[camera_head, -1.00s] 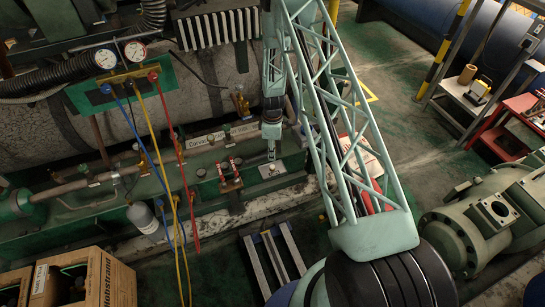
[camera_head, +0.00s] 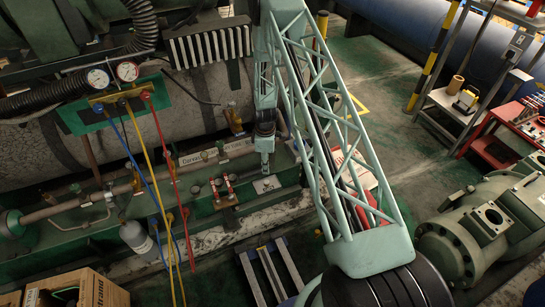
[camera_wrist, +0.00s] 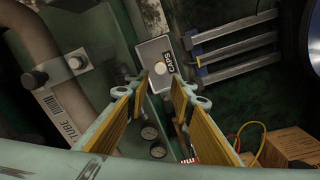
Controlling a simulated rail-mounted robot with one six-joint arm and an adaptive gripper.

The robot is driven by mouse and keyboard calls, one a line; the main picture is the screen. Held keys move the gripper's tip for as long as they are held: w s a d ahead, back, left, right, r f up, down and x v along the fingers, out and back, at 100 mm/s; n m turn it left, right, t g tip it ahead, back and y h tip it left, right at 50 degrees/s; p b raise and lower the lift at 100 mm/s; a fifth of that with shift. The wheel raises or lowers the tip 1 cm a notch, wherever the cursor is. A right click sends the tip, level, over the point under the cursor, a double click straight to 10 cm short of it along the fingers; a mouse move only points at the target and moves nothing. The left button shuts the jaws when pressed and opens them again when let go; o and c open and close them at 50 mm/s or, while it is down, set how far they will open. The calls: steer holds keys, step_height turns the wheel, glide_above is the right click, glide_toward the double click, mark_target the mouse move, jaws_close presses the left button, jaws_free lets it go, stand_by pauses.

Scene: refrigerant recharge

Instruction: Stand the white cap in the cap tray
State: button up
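The cap tray (camera_wrist: 150,52) is a small grey plate marked "CAPS", near the top middle of the wrist view. A round pale cap (camera_wrist: 160,63) shows on it, seen from above; I cannot tell how deep it sits. My gripper (camera_wrist: 160,90) has its two yellow-padded fingers apart with nothing held between them, and the cap and tray show beyond their tips. In the head view my gripper (camera_head: 265,166) points down just above the tray (camera_head: 267,186); the cap is too small to make out clearly there.
A pipe with a "TUBE" label (camera_wrist: 64,108) runs left of the tray in the wrist view. Red-handled valves (camera_head: 223,189) stand left of the tray in the head view. Gauges (camera_head: 113,75) with blue, yellow and red hoses (camera_head: 165,160) hang further left.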

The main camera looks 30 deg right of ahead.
step_height(320, 180, up, 15)
steer(key=w+a+m, duration=0.1)
steer(key=w+a, duration=0.1)
steer(key=s+a+r+m+t, duration=0.1)
steer(key=s+a+r, duration=0.2)
steer(key=r, duration=0.9)
steer(key=s+a+r+m, duration=0.2)
steer(key=s+a+r, duration=0.15)
steer(key=r, duration=0.85)
steer(key=s+a+r+m+t, duration=0.1)
steer(key=s+a+r, duration=0.25)
steer(key=r, duration=0.85)
steer(key=s+a+r+m+t, duration=0.1)
steer(key=s+a+r+m, duration=0.15)
steer(key=s+r, duration=0.6)
steer(key=s+a+r+m, duration=0.1)
steer(key=s+a+r, duration=0.2)
steer(key=s+r, duration=0.6)
steer(key=s+a+r+m, duration=0.1)
steer(key=s+a, duration=0.1)
steer(key=s, duration=0.9)
steer(key=s+a+r+m+t, duration=0.1)
steer(key=s+a, duration=0.1)
steer(key=s, duration=1)
steer(key=shift+r, duration=0.3)
steer(key=shift+m, duration=0.25)
